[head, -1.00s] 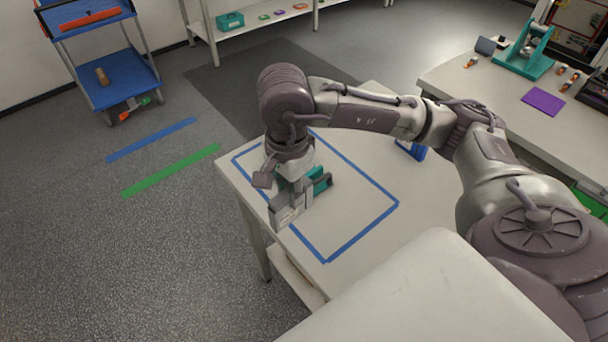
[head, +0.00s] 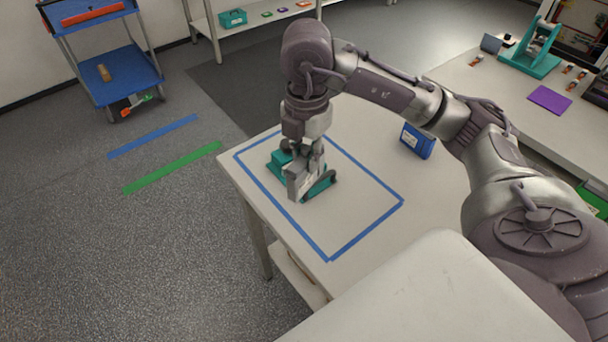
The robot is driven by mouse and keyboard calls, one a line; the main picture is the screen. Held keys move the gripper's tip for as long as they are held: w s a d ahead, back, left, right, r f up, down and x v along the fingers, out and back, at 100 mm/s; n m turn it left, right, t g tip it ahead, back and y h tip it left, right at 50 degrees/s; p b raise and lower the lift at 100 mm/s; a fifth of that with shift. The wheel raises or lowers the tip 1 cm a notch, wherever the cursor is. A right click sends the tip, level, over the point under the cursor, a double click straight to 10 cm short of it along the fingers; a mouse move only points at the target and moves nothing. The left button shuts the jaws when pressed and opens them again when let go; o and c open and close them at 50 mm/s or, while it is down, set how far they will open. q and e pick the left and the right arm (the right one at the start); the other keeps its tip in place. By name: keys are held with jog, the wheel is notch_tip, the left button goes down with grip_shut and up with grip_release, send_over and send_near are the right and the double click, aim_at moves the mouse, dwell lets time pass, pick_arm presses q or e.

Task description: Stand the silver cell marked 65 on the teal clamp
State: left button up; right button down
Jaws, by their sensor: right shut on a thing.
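The silver cell (head: 299,184) is a flat grey block with a pale label; it is upright in my right gripper (head: 309,160). The fingers are shut on it near its top. The teal clamp (head: 281,161) stands on the white table inside the blue tape outline. The cell is in front of the clamp's middle in the head view, with teal showing on both sides. I cannot tell whether the cell's base touches the clamp. The number on the cell is too small to read. My left gripper is out of view.
A blue cell (head: 417,141) with a white label stands further back on the table, right of the blue tape outline (head: 372,230). The area inside the tape right of the clamp is clear. A bench with a purple mat (head: 549,99) is at the right.

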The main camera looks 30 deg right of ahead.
jog(key=m, duration=0.2)
jog(key=shift+w+d+r+m, duration=0.1)
jog(key=shift+d+m, duration=0.15)
jog(key=shift+m, duration=0.05)
jog(key=shift+w+d, duration=0.1)
jog(key=shift+w, duration=0.05)
jog(key=shift+m, duration=0.3)
jog(key=w+d+f+p, duration=0.1)
jog(key=w+d+f, duration=0.1)
jog(key=w+f, duration=0.1)
jog(key=w+d+f+p, duration=0.1)
jog(key=w+f, duration=0.2)
jog(key=f, duration=0.1)
jog(key=w+d+f+p, duration=0.2)
jog(key=w+f, duration=0.1)
jog(key=shift+w+d+f, duration=0.3)
jog(key=shift+w+d, duration=0.05)
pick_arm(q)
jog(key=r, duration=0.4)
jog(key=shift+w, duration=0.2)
pick_arm(e)
jog(key=shift+f, duration=0.2)
jog(key=shift+f, duration=0.15)
jog(key=c, duration=1)
grip_release()
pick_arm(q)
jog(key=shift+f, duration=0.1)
